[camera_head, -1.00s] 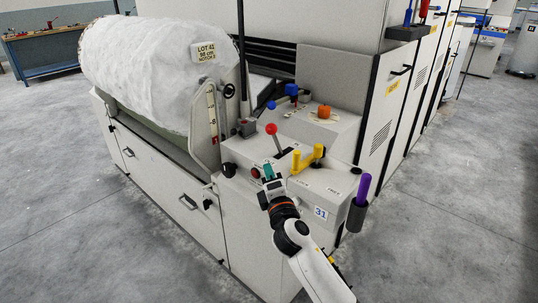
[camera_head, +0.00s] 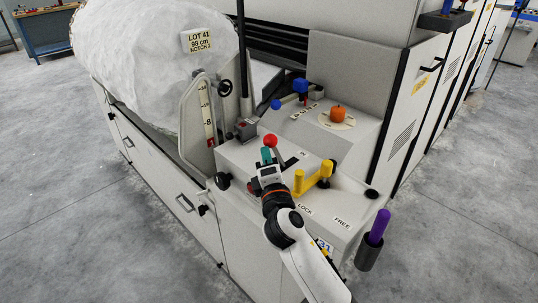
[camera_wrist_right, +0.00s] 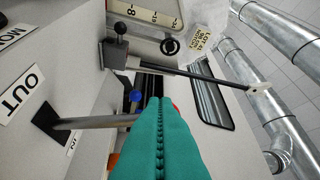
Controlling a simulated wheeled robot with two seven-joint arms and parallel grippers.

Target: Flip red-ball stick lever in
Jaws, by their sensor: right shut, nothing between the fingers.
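The red-ball stick lever (camera_head: 270,140) stands on the sloped console top, its ball leaning up and left of its slot. My right gripper (camera_head: 266,155) is shut and empty. Its teal fingertips are just below the ball in the head view; I cannot tell whether they touch it. In the right wrist view the closed teal fingers (camera_wrist_right: 160,140) cover most of the ball, with a sliver of red beside them. The grey lever stick (camera_wrist_right: 100,122) runs from a dark slot near the OUT label (camera_wrist_right: 22,108). My left gripper is not in view.
A yellow handle (camera_head: 314,178) stands right of the lever. A grey box with a black knob (camera_head: 246,128), a blue-knobbed lever (camera_head: 276,104) and an orange knob (camera_head: 338,114) are behind. A purple handle (camera_head: 379,226) sits in a dark holder at the right corner.

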